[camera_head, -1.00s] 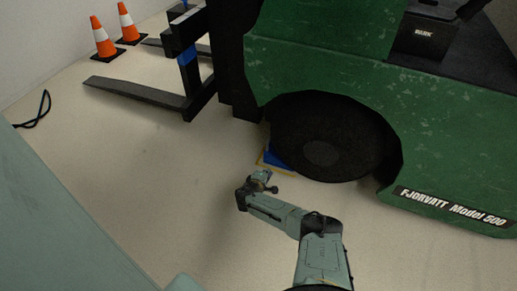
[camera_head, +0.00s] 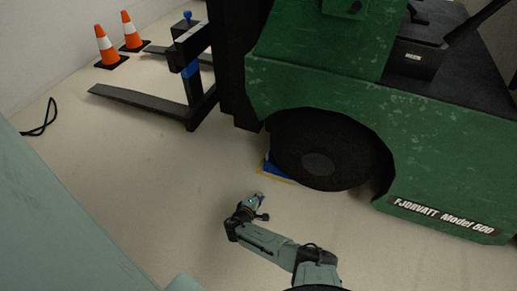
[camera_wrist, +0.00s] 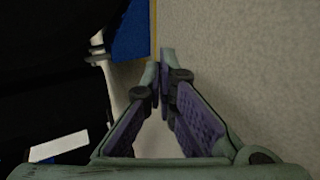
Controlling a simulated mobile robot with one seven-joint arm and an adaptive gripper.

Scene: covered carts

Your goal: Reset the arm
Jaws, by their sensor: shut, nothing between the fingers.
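My gripper (camera_head: 259,199) is at the end of my arm, above the pale floor in front of the forklift's wheel in the head view. In the wrist view my gripper (camera_wrist: 160,62) has its fingertips together, with nothing between them. My arm reaches up from the bottom edge of the head view and bends left at the elbow.
A green forklift (camera_head: 330,85) fills the right, its black wheel (camera_head: 325,150) beside a blue piece with a yellow edge (camera_head: 277,172). Its fork (camera_head: 140,103) lies low at left. Two orange cones (camera_head: 106,46) and a black cable (camera_head: 42,122) are farther left. Floor between is clear.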

